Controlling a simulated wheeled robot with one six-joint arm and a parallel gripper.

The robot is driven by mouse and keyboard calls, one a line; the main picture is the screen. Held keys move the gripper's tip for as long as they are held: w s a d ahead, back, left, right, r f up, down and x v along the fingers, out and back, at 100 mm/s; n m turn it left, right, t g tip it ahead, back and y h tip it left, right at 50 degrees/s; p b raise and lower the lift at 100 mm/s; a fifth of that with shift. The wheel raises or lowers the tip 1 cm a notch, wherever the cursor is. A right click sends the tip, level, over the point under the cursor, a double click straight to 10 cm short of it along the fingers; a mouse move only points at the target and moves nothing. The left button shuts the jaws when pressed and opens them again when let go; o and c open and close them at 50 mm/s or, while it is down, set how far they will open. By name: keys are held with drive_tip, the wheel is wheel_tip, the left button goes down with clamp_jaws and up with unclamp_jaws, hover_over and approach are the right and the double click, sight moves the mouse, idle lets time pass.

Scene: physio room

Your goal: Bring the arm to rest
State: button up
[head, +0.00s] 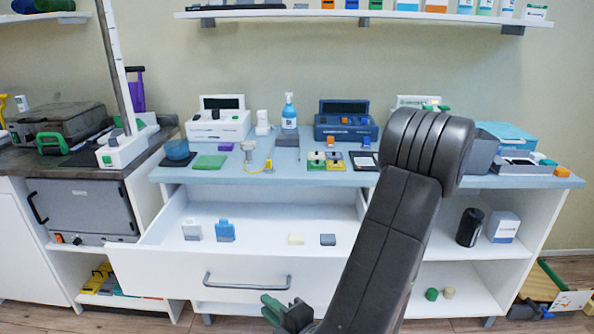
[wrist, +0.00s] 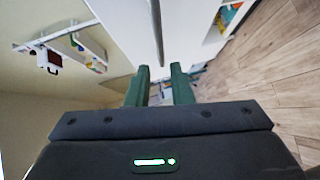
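My gripper (head: 272,306) is low in front of the open drawer (head: 152,266), just below and right of the drawer's grey handle (head: 247,284). In the wrist view my gripper (wrist: 157,72) shows two green fingers with a clear gap between them. It is open and holds nothing. A grey bar (wrist: 157,30), which looks like the handle, lies beyond the fingertips in line with the gap; I cannot tell the distance. My dark arm is raised and bent, and hides part of the drawer's right side and the worktop behind it.
The drawer sticks out, holding a blue item (head: 225,230) and several small blocks. The worktop (head: 285,177) above carries devices, a blue bottle (head: 289,112) and small items. Open shelves (head: 455,275) stand right, a wooden crate (head: 541,283) beyond. The wood floor (wrist: 270,75) shows clear in the wrist view.

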sight(246, 288)
drive_tip(key=shift+b+x, duration=0.45)
drive_tip(key=shift+x, duration=3.85)
drive_tip(key=shift+p+v, duration=0.85)
drive_tip(key=shift+v, duration=5.25)
drive_tip(key=b+x, duration=0.1)
drive_tip(key=x, duration=1.3)
drive_tip(key=shift+b, duration=0.4)
drive_tip(key=shift+w, duration=0.3)
